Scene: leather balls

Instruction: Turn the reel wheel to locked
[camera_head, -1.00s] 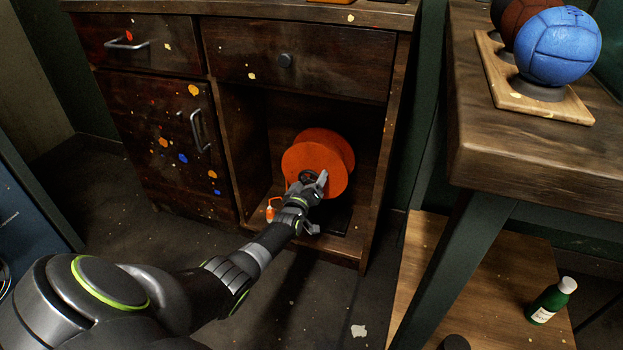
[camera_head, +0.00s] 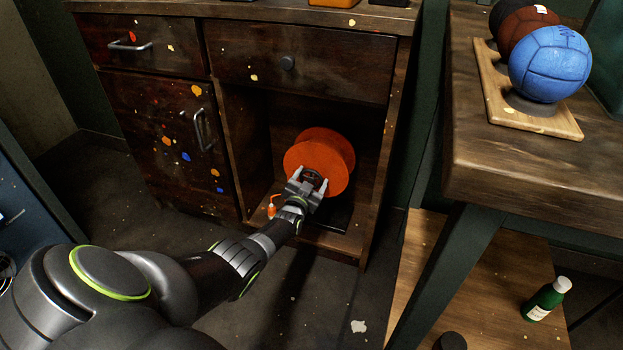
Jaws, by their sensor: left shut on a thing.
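The orange reel wheel (camera_head: 318,156) stands in the open lower compartment of the dark wooden cabinet, on a dark base (camera_head: 331,217). My left gripper (camera_head: 308,181) reaches in from the lower left. Its two fingers are shut on a dark part at the front of the reel, near the lower middle of the orange disc. The gripper hides most of that part, so I cannot tell its exact shape or any lock marking. A small orange tag or bottle-like piece (camera_head: 271,210) sits just left of the gripper. My right gripper is not in view.
The compartment's side walls and the cabinet's front edge (camera_head: 337,248) surround the reel closely. A drawer (camera_head: 330,66) lies above it and a paint-spotted door (camera_head: 165,140) to its left. A table with a blue ball (camera_head: 549,64) stands at the right. A green bottle (camera_head: 545,300) is below.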

